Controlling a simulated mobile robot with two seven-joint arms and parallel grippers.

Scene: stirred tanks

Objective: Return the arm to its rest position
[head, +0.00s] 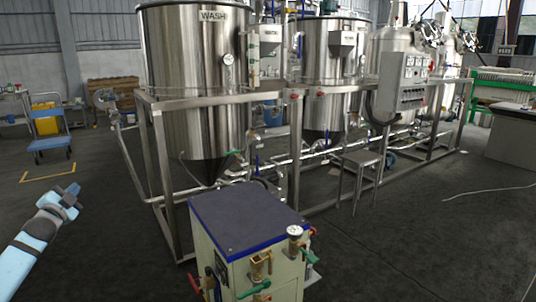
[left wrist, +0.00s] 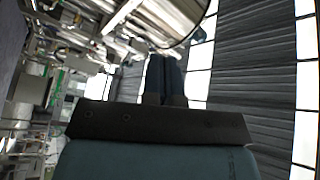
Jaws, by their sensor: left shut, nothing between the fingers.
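My left arm comes in from the lower left of the head view, light blue with a grey gripper (head: 72,192) at its end. The gripper is raised over the open dark floor, apart from everything around it. In the left wrist view the two dark fingers (left wrist: 165,80) stand side by side, shut with nothing between them. My right arm and gripper are not in view.
A cream unit with a dark blue top (head: 245,222), valves and a gauge stands front centre. Behind it, a steel tank marked WASH (head: 195,80) stands in a metal frame (head: 165,180). A blue trolley (head: 50,142) is far left.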

